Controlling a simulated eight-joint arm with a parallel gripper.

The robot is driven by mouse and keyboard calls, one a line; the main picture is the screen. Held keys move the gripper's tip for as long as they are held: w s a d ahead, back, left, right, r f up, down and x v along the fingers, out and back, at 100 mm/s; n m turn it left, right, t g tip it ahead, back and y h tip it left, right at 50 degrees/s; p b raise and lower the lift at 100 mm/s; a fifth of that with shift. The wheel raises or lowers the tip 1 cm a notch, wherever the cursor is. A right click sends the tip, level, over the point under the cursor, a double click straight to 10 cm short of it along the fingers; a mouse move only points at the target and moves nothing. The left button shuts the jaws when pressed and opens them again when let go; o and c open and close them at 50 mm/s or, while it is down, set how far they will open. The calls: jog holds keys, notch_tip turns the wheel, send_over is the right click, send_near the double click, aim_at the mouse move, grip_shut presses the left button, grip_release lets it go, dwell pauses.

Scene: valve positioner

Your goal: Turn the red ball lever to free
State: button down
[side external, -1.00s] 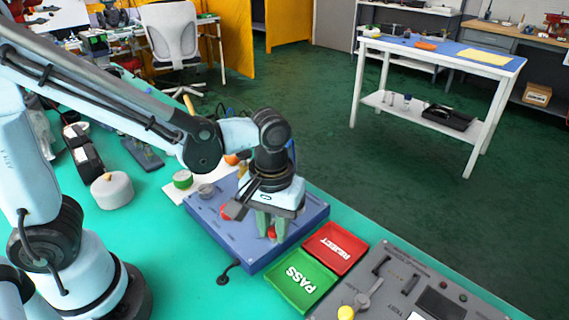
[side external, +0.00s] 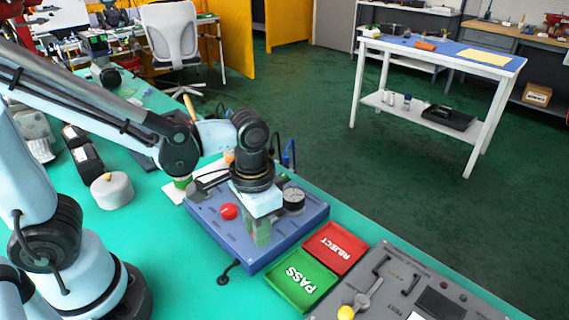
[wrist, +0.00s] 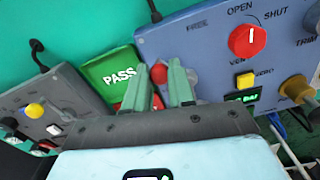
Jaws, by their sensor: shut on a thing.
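The red ball (wrist: 158,73) of the lever sits between my gripper's green fingertips (wrist: 170,76) in the wrist view. My gripper is shut on it, and the fingers hide most of the lever arm. In the side external view my gripper (side external: 260,234) points down at the front right part of the blue positioner box (side external: 231,243); the ball is hidden there. The word FREE is printed on the box's face near the upper edge in the wrist view, apart from the ball.
A round red knob (wrist: 247,40) marked OPEN and SHUT, a yellow button (wrist: 247,81) and a brass knob (wrist: 297,88) are on the box. A gauge (side external: 292,200) stands behind my gripper. Green PASS (side external: 301,286) and red REJECT (side external: 336,247) trays lie beside the box.

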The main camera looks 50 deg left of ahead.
jog(key=m, duration=0.1)
jog(key=a+m, duration=0.1)
jog(key=m, duration=0.1)
jog(key=shift+s+a+m, duration=0.2)
jog(key=shift+s+m, duration=0.1)
jog(key=shift+s+a+m, duration=0.1)
jog(key=shift+a+m, duration=0.25)
jog(key=shift+m, duration=0.5)
jog(key=shift+a+m, duration=0.3)
jog(key=shift+m, duration=0.55)
jog(key=shift+a, duration=0.1)
jog(key=c, duration=1)
grip_release()
jog(key=shift+o, duration=0.2)
notch_tip(320, 180, up, 12)
